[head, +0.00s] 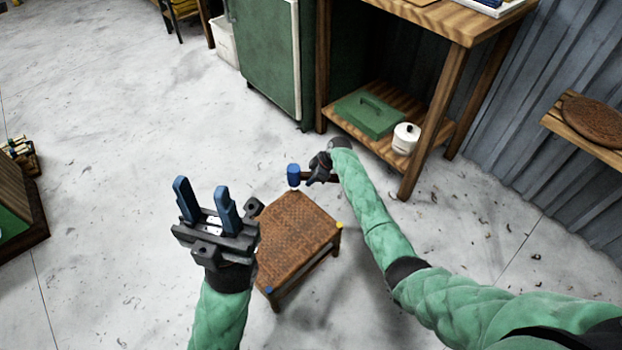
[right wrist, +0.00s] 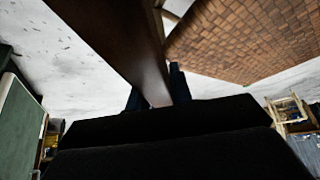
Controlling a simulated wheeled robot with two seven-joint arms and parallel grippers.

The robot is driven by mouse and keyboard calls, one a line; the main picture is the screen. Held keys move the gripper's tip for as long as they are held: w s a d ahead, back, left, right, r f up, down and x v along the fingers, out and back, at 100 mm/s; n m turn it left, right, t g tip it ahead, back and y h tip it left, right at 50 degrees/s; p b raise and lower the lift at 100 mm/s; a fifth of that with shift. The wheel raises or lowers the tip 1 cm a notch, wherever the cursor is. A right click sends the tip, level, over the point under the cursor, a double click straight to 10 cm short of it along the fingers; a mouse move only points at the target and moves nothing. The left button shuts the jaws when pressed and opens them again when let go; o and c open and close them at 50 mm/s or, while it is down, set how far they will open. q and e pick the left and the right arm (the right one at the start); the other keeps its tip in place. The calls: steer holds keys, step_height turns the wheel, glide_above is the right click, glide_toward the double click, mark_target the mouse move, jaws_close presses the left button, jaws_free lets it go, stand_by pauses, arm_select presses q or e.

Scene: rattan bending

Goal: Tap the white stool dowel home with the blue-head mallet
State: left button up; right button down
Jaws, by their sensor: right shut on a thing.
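The stool (head: 298,236) has a woven brown seat and stands on the floor ahead of me. A blue dowel end (head: 269,290) shows at its near corner and a yellow one (head: 340,225) at its right corner. My right gripper (head: 314,178) is shut on the dark handle of the mallet. The mallet's blue head (head: 294,175) is over the stool's far corner; the white dowel is not clearly visible there. The right wrist view shows the brown mallet handle (right wrist: 118,42) in the jaws, with the woven seat (right wrist: 245,40) beside it. My left gripper (head: 202,187) is open and empty, left of the stool.
A wooden workbench (head: 440,22) stands behind, its lower shelf holding a green toolbox (head: 368,115) and a white pot (head: 405,138). A green cabinet (head: 262,55) is beside it. A wooden shelf with a round woven piece (head: 592,118) is at right. The floor left of the stool is clear.

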steer(key=shift+r, duration=0.2)
steer(key=shift+f, duration=0.2)
stand_by(0.5)
step_height(320, 180, down, 3)
steer(key=shift+f+b, duration=0.1)
steer(key=shift+b, duration=1)
steer(key=shift+r+p, duration=1.5)
steer(key=shift+r, duration=0.25)
